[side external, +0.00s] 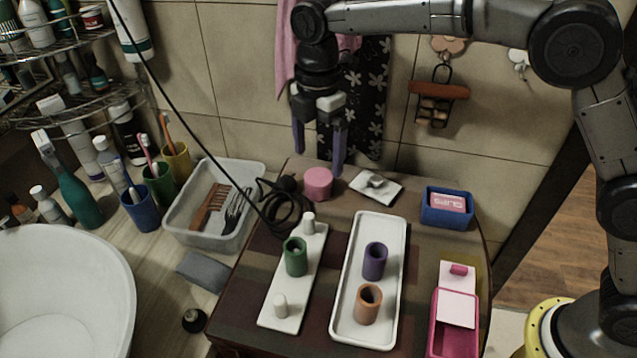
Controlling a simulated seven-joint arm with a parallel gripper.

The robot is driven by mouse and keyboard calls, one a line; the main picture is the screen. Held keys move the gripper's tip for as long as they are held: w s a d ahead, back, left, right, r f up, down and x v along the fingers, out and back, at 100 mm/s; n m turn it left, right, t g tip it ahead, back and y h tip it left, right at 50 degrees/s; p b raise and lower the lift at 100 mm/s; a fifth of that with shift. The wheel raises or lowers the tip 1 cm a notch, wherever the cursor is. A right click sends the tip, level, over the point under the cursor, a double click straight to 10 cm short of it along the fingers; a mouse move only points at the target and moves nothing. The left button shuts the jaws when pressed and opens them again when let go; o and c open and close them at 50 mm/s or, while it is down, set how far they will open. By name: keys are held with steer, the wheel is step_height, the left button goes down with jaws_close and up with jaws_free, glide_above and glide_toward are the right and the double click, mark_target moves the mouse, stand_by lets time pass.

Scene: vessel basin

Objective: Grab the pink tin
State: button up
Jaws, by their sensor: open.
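The pink tin (318,183) is a short round pink cylinder. It stands upright near the back edge of the wooden table (232,303), to the right of a coil of black cable. My gripper (319,161) is open and empty, pointing down. Its two purple fingers hang above and behind the tin in the picture, one finger to the left and one to the right of it. The fingers do not appear to touch the tin. The exact height gap cannot be told from this view.
A black cable coil (284,208) lies left of the tin, and a white dish (376,187) lies right. A white tray (397,290) holds purple and orange cups. A white board (309,262) bears a green cup. A blue box (446,207) and pink box (441,335) stand right.

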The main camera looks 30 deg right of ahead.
mark_target(319, 176)
steer(key=shift+f, duration=3.05)
steer(key=c, duration=1.4)
steer(key=shift+r, duration=0.15)
